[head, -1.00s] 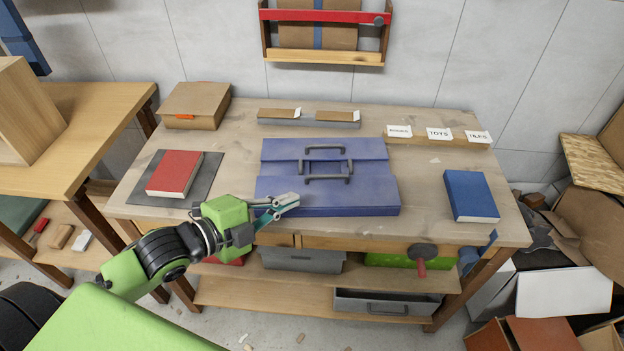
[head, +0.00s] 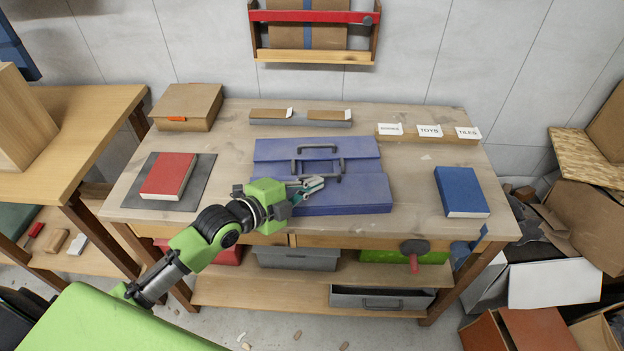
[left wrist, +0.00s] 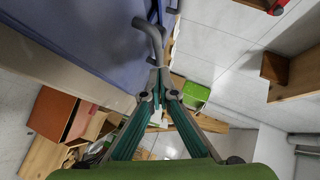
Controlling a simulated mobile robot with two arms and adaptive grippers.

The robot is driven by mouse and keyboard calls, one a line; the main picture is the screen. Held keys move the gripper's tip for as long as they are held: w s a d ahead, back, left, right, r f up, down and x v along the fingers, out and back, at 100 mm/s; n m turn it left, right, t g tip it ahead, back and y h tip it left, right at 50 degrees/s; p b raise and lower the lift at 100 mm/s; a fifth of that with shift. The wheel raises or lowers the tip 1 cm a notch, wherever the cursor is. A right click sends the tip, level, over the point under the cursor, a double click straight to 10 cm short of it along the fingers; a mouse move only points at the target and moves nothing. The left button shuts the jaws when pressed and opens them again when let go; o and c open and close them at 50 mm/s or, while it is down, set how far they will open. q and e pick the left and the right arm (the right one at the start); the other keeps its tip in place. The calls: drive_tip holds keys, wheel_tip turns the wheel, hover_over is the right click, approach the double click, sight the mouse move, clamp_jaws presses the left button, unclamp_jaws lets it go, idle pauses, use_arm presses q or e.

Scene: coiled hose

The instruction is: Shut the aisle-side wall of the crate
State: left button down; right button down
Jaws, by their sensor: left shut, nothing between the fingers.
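The crate (head: 350,197) is a low blue-purple box in the middle of the workbench. Its top shows a far panel and a near panel with a gap between them, and grey handles near the middle. I cannot tell which wall is the aisle-side one. My left gripper (head: 316,185) is shut and empty over the near panel, its tips at the near grey handle, partly covering it. In the left wrist view the closed fingertips (left wrist: 157,75) are close to a grey handle (left wrist: 150,35) by the blue crate; I cannot tell whether they touch. My right gripper is not in view.
On the workbench (head: 410,215) are a red book (head: 168,176) on a grey mat, a blue book (head: 461,192), a cardboard box (head: 188,105) and small labelled cards (head: 429,130). A clamp (head: 414,252) sticks out at the front edge. Bare bench lies right of the crate.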

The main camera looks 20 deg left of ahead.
use_arm(q)
drive_tip(key=shift+w+a+f, duration=0.35)
drive_tip(key=shift+w, duration=0.3)
drive_tip(key=shift+w+a+f+g, duration=0.15)
drive_tip(key=shift+w+g, duration=0.15)
drive_tip(key=shift+w, duration=0.15)
drive_tip(key=shift+w+f+p, duration=0.1)
drive_tip(key=shift+w+p, duration=0.05)
drive_tip(key=shift+p, duration=0.15)
drive_tip(key=shift+f, duration=0.1)
